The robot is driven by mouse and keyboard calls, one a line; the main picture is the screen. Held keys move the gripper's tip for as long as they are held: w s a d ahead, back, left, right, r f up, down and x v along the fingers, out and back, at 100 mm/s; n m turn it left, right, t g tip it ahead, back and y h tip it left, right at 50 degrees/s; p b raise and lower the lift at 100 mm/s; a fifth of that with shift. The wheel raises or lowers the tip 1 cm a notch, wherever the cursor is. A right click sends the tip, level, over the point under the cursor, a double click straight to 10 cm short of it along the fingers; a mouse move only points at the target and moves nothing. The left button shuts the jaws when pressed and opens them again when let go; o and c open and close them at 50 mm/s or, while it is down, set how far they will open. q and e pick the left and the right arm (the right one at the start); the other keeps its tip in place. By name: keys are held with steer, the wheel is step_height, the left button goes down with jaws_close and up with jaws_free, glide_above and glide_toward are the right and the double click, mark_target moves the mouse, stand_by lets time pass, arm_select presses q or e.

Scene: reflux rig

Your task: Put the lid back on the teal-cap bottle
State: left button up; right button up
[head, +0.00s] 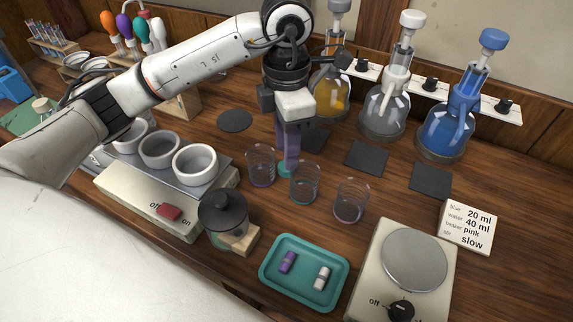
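My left gripper (291,165) points straight down behind the row of beakers. Its long purple lower part reaches almost to the table. A small teal piece (284,171), perhaps the teal cap, shows at its lower end, partly hidden by the gripper and a beaker. I cannot tell whether the fingers are closed on it or only beside it. No bottle with a teal cap shows clearly. My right gripper is not in view.
Three glass beakers (351,201) stand close in front of the gripper. Capped flasks (446,134) line the back. A teal tray (270,287) and a hotplate (414,258) stand in front. White bowls (195,163) are on the left. Dark mats (367,157) lie bare.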

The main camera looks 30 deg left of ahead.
arm_select(q)
steer(key=shift+f, duration=1.9)
steer(key=c, duration=0.8)
steer(key=shift+o, duration=0.2)
step_height(320, 180, up, 10)
